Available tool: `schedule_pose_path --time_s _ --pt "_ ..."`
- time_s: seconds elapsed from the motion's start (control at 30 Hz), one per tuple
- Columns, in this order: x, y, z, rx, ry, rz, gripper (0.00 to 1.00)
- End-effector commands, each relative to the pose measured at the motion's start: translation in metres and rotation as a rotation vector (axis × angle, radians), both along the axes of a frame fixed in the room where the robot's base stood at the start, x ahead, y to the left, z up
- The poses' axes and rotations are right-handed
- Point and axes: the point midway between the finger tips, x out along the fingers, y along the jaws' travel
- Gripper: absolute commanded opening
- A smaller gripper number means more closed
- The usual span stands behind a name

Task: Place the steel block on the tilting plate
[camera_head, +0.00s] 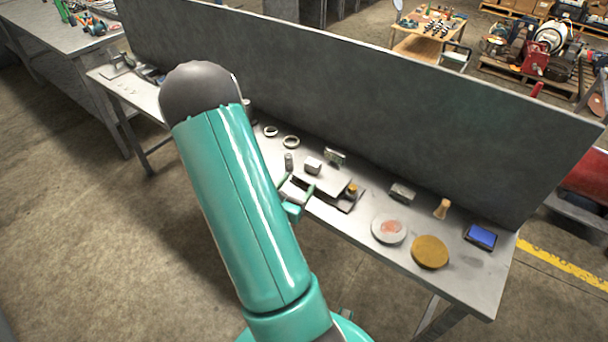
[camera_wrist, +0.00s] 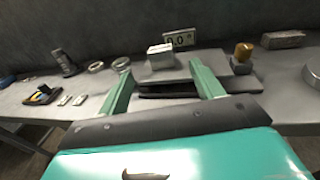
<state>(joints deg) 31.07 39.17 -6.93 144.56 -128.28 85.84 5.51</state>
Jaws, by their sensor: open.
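The steel block (camera_wrist: 160,57), a small bright grey box, appears to rest on the far left part of the tilting plate (camera_wrist: 242,83). In the head view the block (camera_head: 313,167) shows at the upper left corner of the plate (camera_head: 332,182). A small display (camera_wrist: 180,39) reading about 0.0 stands behind it. A brass knob (camera_wrist: 243,52) is at the plate's right side. My gripper (camera_wrist: 160,70) is open and empty, its green fingers either side of the block in the wrist view. In the head view my gripper (camera_head: 298,191) is at the plate's front left; my arm hides part of the bench.
On the bench (camera_head: 460,282) are two rings (camera_head: 291,142), a round grey dish (camera_head: 389,229), a brass-coloured disc (camera_head: 430,252), a rough grey block (camera_head: 403,193), a wooden-handled item (camera_head: 442,209) and a blue-screened device (camera_head: 480,236). A tall dark panel (camera_head: 400,110) closes the back.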

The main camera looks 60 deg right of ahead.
Motion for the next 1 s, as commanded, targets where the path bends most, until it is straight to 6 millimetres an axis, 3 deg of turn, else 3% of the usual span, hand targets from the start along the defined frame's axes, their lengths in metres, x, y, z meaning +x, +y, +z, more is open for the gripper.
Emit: schedule_pose_path --time_s 0.1,0.37,0.47,0.57,0.8,1.0 --pt "0.000 0.009 0.001 0.000 0.001 0.001 0.66" --pt "0.000 0.011 0.003 -0.002 -0.006 -0.005 0.66" --pt "0.000 0.012 0.015 -0.010 -0.041 -0.044 0.66" --pt "-0.003 0.017 0.040 -0.016 -0.123 -0.131 0.66" --pt "-0.016 0.057 0.096 0.067 -0.444 -0.413 0.66" --pt "-0.017 0.112 0.118 0.256 -0.745 -0.609 0.66"
